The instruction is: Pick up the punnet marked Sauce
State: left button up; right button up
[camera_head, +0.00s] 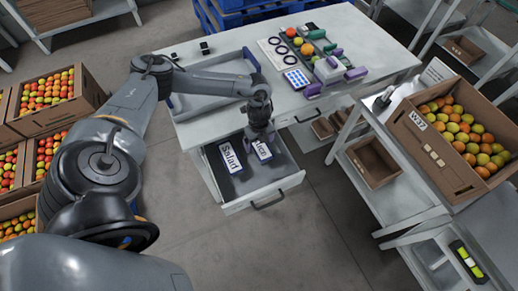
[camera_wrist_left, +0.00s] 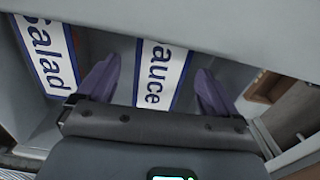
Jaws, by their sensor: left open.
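The punnet marked Sauce (camera_head: 263,151) lies in the open drawer (camera_head: 236,207), its label partly covered by my left gripper (camera_head: 260,135) in the head view. In the left wrist view its white label with blue letters (camera_wrist_left: 154,88) shows between the two purple fingers of my left gripper (camera_wrist_left: 157,72). The fingers are open and apart, one at each side of the label. Whether they touch the punnet cannot be told. The punnet marked Salad (camera_head: 230,156) lies beside it on the left, also in the left wrist view (camera_wrist_left: 48,52). My right gripper is not in view.
The drawer walls stand close around the punnets. The worktable (camera_head: 190,132) above holds a grey tray (camera_head: 212,104), fruit, a blue-and-white grid (camera_head: 297,78) and purple items.

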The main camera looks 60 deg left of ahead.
pick_arm(q)
jog(key=shift+f, duration=0.7)
jog(key=c, duration=1.2)
